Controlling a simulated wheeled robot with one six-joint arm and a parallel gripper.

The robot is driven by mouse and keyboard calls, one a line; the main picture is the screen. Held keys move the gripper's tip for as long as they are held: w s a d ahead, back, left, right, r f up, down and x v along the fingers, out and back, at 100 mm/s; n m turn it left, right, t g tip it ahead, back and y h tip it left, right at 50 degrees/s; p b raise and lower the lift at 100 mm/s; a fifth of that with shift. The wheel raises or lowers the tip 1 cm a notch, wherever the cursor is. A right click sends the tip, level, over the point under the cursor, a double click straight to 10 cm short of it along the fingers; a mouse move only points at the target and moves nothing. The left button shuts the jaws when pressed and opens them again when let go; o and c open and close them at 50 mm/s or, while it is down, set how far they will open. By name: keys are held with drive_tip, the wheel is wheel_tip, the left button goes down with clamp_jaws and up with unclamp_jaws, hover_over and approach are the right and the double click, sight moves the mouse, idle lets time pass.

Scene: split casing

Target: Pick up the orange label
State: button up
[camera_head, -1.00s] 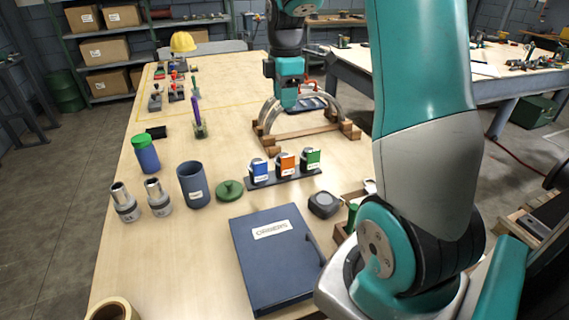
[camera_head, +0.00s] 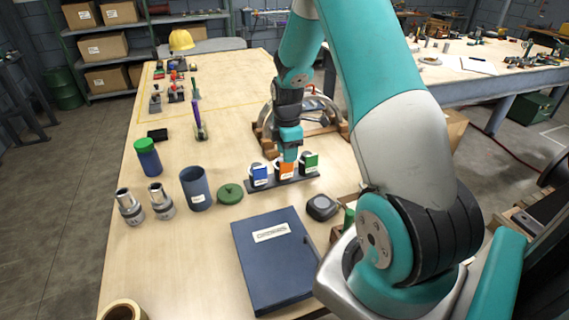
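The orange label (camera_head: 286,172) stands upright on a dark strip (camera_head: 268,187), between a blue label (camera_head: 260,175) and a green label (camera_head: 311,162). My gripper (camera_head: 289,155) points down directly over the orange label, and its lower end covers the label's top. The fingers are too small and too hidden to show whether they are open or touching the label.
A curved metal casing (camera_head: 270,122) on a wooden cradle lies just behind my gripper. In front are a dark blue case (camera_head: 272,265), a dark grey tape-measure-like object (camera_head: 321,207) and a green lid (camera_head: 230,194). A dark cup (camera_head: 195,190) and metal sockets (camera_head: 130,207) stand to the left.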

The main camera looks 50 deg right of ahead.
drive_tip(key=shift+f+p, duration=0.3)
drive_tip(key=shift+f, duration=1.15)
clamp_jaws()
wheel_tip(320, 180, up, 25)
drive_tip(key=shift+f, duration=0.2)
